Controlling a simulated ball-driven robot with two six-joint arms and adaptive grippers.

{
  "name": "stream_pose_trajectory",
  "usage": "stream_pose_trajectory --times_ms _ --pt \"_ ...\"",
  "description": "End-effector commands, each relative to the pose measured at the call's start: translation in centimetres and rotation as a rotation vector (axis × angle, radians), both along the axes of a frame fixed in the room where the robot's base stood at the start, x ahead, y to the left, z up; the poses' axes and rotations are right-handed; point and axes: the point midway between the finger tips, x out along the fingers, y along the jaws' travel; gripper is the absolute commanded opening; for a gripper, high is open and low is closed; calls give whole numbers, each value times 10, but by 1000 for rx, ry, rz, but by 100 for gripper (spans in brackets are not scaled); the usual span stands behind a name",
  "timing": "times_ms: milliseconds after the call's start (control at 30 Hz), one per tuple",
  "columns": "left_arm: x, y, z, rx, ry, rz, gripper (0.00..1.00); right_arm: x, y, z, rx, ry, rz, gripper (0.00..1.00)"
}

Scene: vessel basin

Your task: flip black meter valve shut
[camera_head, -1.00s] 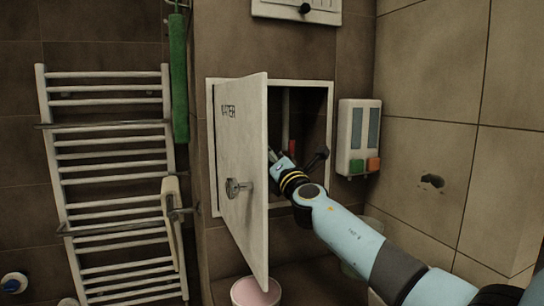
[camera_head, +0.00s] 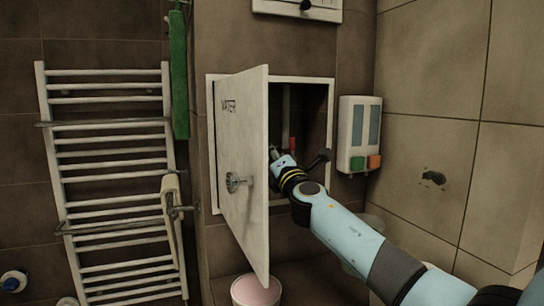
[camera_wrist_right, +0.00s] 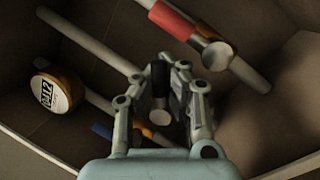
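My right gripper (camera_wrist_right: 160,78) is inside the wall cabinet, its two fingers drawn in on both sides of the black valve handle (camera_wrist_right: 160,74). The handle fills the gap between the fingertips. A round metal valve end (camera_wrist_right: 160,117) shows just below the handle, between the fingers. In the head view my right gripper (camera_head: 278,155) is partly hidden by the cabinet door's edge, and the black handle cannot be made out. A round meter (camera_wrist_right: 52,92) with a white face is left of the gripper in the wrist view. My left gripper is not in view.
The open cabinet door (camera_head: 242,150), marked WATER, stands close left of my right arm. A red-handled valve (camera_wrist_right: 172,20) on a pipe is above the gripper; a blue handle (camera_wrist_right: 102,130) is lower left. A soap dispenser (camera_head: 358,135) hangs right of the cabinet; a bucket (camera_head: 256,293) stands below.

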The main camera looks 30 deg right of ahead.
Motion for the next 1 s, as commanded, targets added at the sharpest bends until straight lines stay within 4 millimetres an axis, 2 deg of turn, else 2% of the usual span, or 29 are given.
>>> stream_pose_trajectory --times_ms 33,600,1000 --pt "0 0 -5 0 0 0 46 -1 0 -6 32 -4 1 0" --pt "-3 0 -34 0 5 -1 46 -2 -6 -23 463 -105 -2 0" --pt "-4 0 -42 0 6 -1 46 -2 -7 -27 600 -137 -3 0"
